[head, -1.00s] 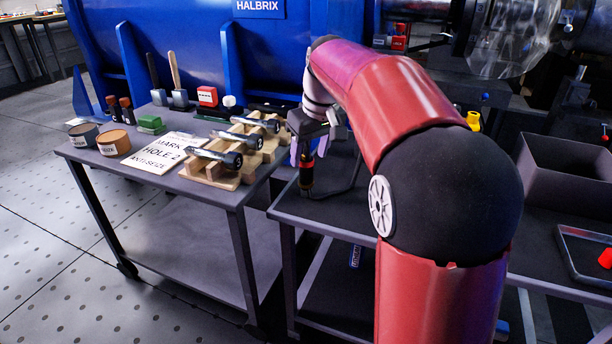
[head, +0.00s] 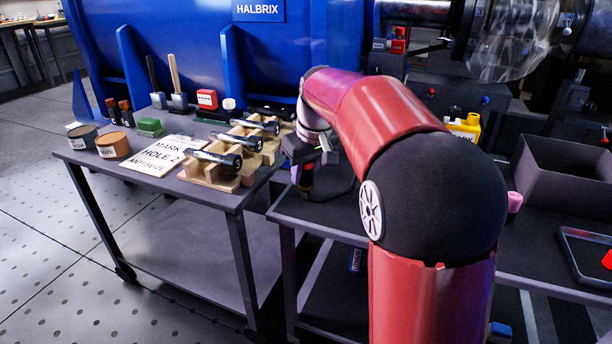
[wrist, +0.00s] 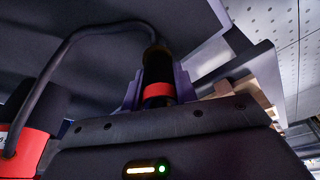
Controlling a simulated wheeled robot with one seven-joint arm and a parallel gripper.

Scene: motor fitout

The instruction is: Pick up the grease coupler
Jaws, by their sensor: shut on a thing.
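The grease coupler (wrist: 157,70) is a dark upright cylinder with a red band. In the wrist view it sits between the two purple-grey fingers of my gripper (wrist: 157,86), which is shut on it. A black hose runs from its top end and arcs left to a dark body with a red band (wrist: 30,140). In the head view my gripper (head: 306,165) is low over the dark cart top, with the coupler (head: 306,179) partly hidden by the fingers. I cannot tell whether its foot touches the cart.
The left cart holds a wooden rack (head: 205,172) with several bolts, a "MARK HOLE 2" card (head: 165,157) and two tins. The blue Halbrix machine (head: 290,60) stands behind.

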